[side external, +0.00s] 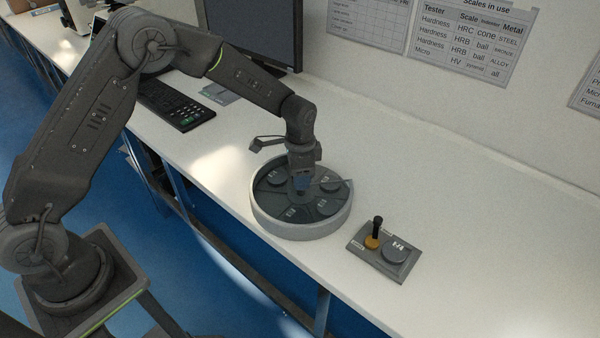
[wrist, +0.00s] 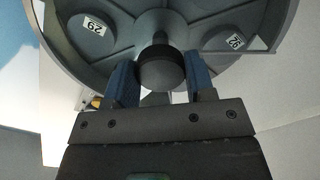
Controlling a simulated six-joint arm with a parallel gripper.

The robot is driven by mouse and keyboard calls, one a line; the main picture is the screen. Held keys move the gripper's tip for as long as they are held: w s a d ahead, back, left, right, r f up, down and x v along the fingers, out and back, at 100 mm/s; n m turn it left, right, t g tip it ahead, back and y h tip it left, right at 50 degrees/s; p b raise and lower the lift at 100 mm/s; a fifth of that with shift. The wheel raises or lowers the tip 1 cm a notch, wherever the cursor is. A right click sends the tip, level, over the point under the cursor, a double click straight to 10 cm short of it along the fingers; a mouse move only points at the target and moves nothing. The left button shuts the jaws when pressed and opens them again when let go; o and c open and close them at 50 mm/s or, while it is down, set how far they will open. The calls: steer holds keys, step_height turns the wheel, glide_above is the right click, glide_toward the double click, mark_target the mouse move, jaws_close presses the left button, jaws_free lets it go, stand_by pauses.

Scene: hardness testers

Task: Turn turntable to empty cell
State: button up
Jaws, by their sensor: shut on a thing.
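The turntable (side external: 301,229) is a round grey dish with a pale rim, divided into cells by ribs. Several dark numbered discs sit in its cells; one (side external: 327,207) is at the front right and another (side external: 291,212) at the front left. The wrist view shows two labelled discs, at left (wrist: 97,25) and right (wrist: 235,40). My gripper (side external: 303,184) points down at the turntable's middle. Its blue fingers are shut on the dark central knob (wrist: 161,72). The cells behind my gripper are partly hidden, and I cannot tell which cell is empty.
A grey plate (side external: 408,271) with a black-handled lever (side external: 377,228) and a labelled disc (side external: 395,250) lies right of the turntable. A keyboard (side external: 178,104) and monitor (side external: 262,30) stand at the back left. The white bench is clear at the right.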

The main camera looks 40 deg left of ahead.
steer(key=shift+m, duration=2.5)
steer(key=shift+w+m, duration=0.1)
steer(key=shift+m, duration=0.6)
steer(key=o, duration=1.3)
steer(key=shift+c, duration=0.2)
step_height(320, 180, up, 14)
